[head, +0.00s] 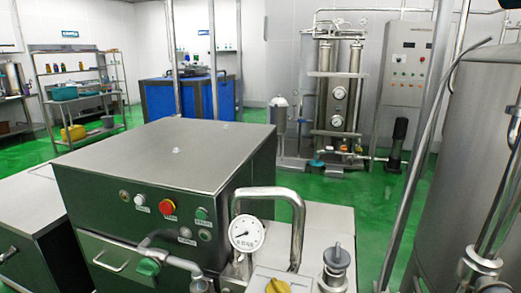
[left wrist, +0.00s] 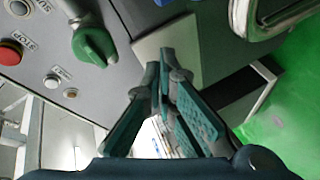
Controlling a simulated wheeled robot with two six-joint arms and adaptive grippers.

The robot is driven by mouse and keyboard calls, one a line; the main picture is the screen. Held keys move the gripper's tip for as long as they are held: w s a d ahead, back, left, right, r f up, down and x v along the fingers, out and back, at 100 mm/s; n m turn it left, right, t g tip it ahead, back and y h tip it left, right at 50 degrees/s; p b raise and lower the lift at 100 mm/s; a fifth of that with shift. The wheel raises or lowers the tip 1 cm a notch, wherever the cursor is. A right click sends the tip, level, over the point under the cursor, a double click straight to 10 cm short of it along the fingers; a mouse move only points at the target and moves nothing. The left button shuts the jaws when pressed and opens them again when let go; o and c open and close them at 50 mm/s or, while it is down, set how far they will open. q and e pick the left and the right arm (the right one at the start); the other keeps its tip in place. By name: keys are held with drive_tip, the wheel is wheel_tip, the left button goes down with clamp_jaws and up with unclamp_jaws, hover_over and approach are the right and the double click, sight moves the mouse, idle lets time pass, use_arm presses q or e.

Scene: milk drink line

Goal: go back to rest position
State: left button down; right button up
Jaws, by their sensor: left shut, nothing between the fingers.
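My left gripper (left wrist: 163,72) shows in the left wrist view. Its dark teal fingers come together at the tips, shut with nothing between them. The tips are in front of a grey machine panel (left wrist: 75,20), close to a green valve handle (left wrist: 95,45) in the picture; I cannot tell the exact gap. Neither gripper shows in the head view, and my right gripper is in no view.
A large tank (head: 475,150) stands right. Green floor (head: 375,190) is open behind.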

use_arm(q)
drive_tip(key=s+d+f+m+g+p, duration=0.3)
drive_tip(key=s+f+m+g, duration=0.65)
drive_tip(key=s+f, duration=1.1)
drive_tip(key=s+d+f+m+g, duration=0.2)
drive_tip(key=s+d+f, duration=0.1)
drive_tip(key=s, duration=1)
drive_tip(key=s+d+f+m+g+h, duration=0.1)
drive_tip(key=s+d+f+m+g, duration=0.1)
drive_tip(key=s, duration=1)
wheel_tip(320, 180, down, 2)
drive_tip(key=shift+s+d+f+m, duration=0.25)
drive_tip(key=shift+s+d+m, duration=0.15)
drive_tip(key=shift+d+m, duration=0.55)
drive_tip(key=shift+w, duration=0.1)
